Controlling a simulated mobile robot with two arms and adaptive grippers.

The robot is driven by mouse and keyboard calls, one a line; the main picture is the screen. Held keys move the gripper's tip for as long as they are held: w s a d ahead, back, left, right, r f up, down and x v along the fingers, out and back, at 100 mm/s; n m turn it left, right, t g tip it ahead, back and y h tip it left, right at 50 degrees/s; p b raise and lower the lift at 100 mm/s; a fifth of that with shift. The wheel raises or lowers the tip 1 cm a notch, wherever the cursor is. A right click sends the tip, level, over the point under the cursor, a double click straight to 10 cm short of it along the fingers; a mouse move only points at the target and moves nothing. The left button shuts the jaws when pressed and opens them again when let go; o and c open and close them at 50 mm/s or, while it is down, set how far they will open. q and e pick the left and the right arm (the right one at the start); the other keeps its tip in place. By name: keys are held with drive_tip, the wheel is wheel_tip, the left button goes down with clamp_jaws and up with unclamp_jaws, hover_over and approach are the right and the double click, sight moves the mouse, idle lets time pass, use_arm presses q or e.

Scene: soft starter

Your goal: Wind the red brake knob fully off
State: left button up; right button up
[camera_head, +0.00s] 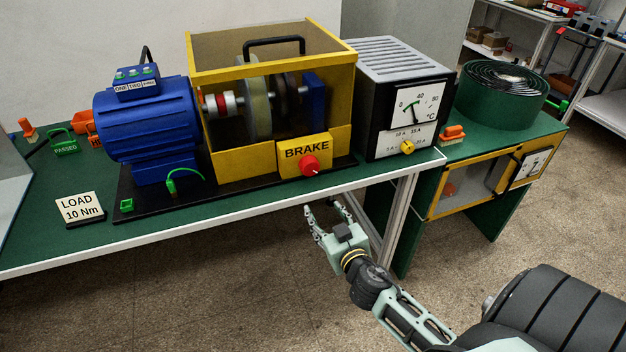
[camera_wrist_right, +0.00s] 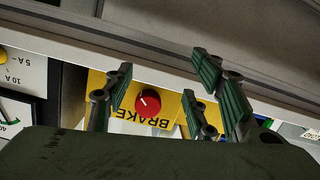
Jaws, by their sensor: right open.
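The red brake knob (camera_head: 309,165) sits on the yellow panel marked BRAKE (camera_head: 291,168), at the front of the yellow-framed housing. In the right wrist view the knob (camera_wrist_right: 148,103) appears between the fingers, with a white pointer line on its face. My right gripper (camera_head: 325,214) is open and empty. In the head view it is in front of the table edge, below the knob and apart from it. In the right wrist view its fingers (camera_wrist_right: 165,95) stand spread on either side of the knob. My left gripper is not in view.
The table's pale front edge (camera_head: 240,218) runs between my right gripper and the panel. A grey unit with a temperature dial (camera_head: 418,102) stands right of the housing, a blue motor (camera_head: 150,125) left. A LOAD 10 Nm sign (camera_head: 80,208) stands front left. The floor before the table is clear.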

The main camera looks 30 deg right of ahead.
drive_tip(key=t, duration=0.2)
approach(313, 169)
drive_tip(key=w, duration=0.1)
drive_tip(key=p+x, duration=0.1)
drive_tip(key=x, duration=0.7)
drive_tip(key=shift+r, duration=0.1)
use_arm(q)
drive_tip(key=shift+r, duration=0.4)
use_arm(e)
drive_tip(key=shift+d+h, duration=0.1)
drive_tip(key=shift+h, duration=0.2)
drive_tip(key=c, duration=1.1)
